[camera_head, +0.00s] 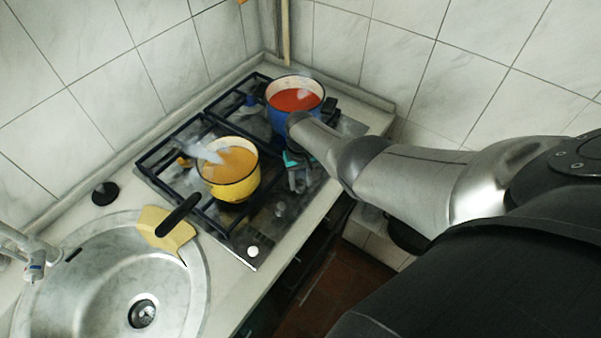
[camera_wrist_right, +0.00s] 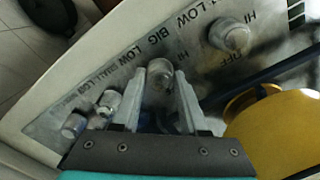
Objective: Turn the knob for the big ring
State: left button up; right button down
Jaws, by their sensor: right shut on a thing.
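The metal control panel (camera_wrist_right: 75,115) with round steel knobs and printed labels fills the upper part of the right wrist view. The knob beside the lettering "BIG" (camera_wrist_right: 160,75) sits between the two fingertips of my right gripper (camera_wrist_right: 163,88), which is shut on it. In the head view my right gripper (camera_head: 297,170) reaches down to the front edge of the hob (camera_head: 258,252); its fingertips and the held knob are hard to make out there. My left gripper is not in view.
A yellow pot (camera_head: 231,183) with orange contents and a blue pot (camera_head: 281,116) with red contents stand on the hob. The yellow pot's black handle (camera_head: 179,214) points toward the sink (camera_head: 95,285). Other knobs (camera_wrist_right: 230,35) flank the held one.

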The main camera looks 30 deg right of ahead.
jog(key=shift+m, duration=0.7)
jog(key=shift+c, duration=2.1)
grip_release()
jog(key=shift+r, duration=0.1)
notch_tip(320, 180, up, 7)
jog(key=p, duration=0.5)
jog(key=shift+r, duration=0.8)
notch_tip(320, 180, up, 6)
jog(key=shift+r, duration=0.25)
